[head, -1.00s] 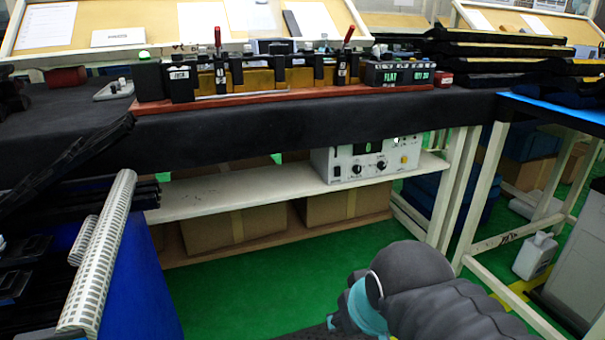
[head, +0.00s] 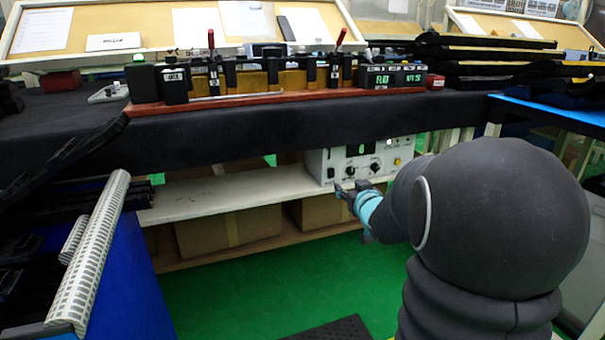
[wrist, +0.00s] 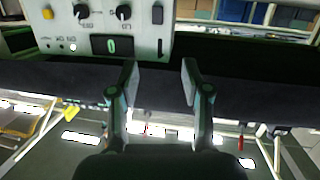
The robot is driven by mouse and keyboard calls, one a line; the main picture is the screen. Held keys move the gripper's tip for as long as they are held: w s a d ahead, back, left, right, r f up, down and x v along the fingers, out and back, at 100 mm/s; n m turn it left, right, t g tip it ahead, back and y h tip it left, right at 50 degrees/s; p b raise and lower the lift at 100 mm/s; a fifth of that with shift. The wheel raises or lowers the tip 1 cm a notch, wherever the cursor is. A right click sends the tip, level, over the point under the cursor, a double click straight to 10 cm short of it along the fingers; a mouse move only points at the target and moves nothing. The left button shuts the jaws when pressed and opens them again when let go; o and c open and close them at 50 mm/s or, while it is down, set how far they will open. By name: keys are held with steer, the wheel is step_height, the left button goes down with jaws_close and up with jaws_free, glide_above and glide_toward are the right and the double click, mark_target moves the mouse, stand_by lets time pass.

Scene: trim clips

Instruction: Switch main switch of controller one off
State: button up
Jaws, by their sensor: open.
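The controller (head: 345,160) is a white box on the shelf under the table, with a green-lit display, two black knobs and a yellow button on its front. The wrist view shows its panel (wrist: 140,35) upside down at the top left. A black rocker switch (wrist: 157,15) sits near the panel's edge there; its on or off position is too small to tell. My gripper (head: 347,189) is in front of the panel's lower left in the head view, partly covering it. In the wrist view my gripper (wrist: 160,80) is open, with nothing between its fingers.
The dark tabletop edge (head: 250,135) overhangs the white shelf (head: 220,193). Cardboard boxes (head: 215,232) stand below. A fixture with red-handled clamps (head: 270,85) is on the table. A patterned roll (head: 90,250) lies at left. Green floor is open in front.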

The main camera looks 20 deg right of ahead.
mark_target(331, 169)
steer(key=w+d+f+y, duration=0.1)
steer(key=w, duration=0.4)
steer(key=w+d+f+t, duration=0.1)
steer(key=w, duration=0.5)
steer(key=w+d+f+n+t+y, duration=0.1)
steer(key=w, duration=0.4)
steer(key=shift+w+f+y+p, duration=0.1)
steer(key=shift+w+y+p, duration=0.1)
steer(key=shift+y+p, duration=0.15)
jaws_close()
